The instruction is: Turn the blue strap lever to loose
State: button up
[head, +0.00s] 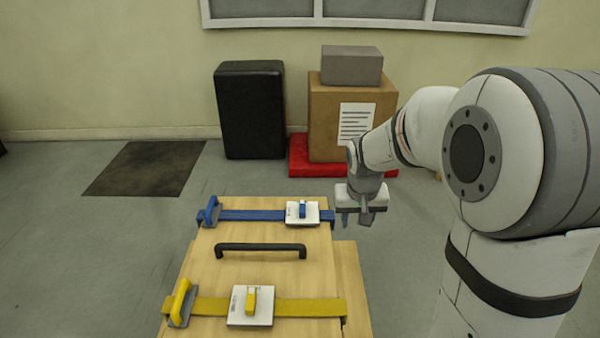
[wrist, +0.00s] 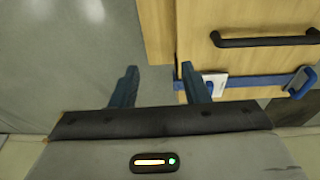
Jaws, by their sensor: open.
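The blue strap lever (head: 302,209) sits on a white plate (head: 294,217) on the blue strap (head: 252,215), near the right end of the wooden box top. The small lever points across the strap, up and down in the head view. My gripper (head: 357,218) is open and empty, to the right of the box and apart from the lever. There the white plate (wrist: 217,84) is partly behind the right finger, and the lever is mostly hidden.
A black handle (head: 260,247) stands up from the box top (head: 215,268) in front of the blue strap. A yellow strap (head: 308,307) with its own plate and yellow lever (head: 250,300) lies nearer. A blue buckle (head: 209,212) is at the left. Floor beside the box is clear.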

jog(key=w+a+f+t+p, duration=0.1)
jog(key=w+a+p, duration=0.15)
jog(key=w, duration=0.35)
jog(key=w+a+f+p, duration=0.1)
jog(key=w+a+f, duration=0.15)
jog(key=w, duration=0.35)
jog(key=t+p, duration=0.1)
jog(key=p, duration=0.3)
send_near(302, 206)
jog(key=b+x, duration=0.2)
jog(key=x, duration=0.7)
jog(key=shift+r, duration=0.1)
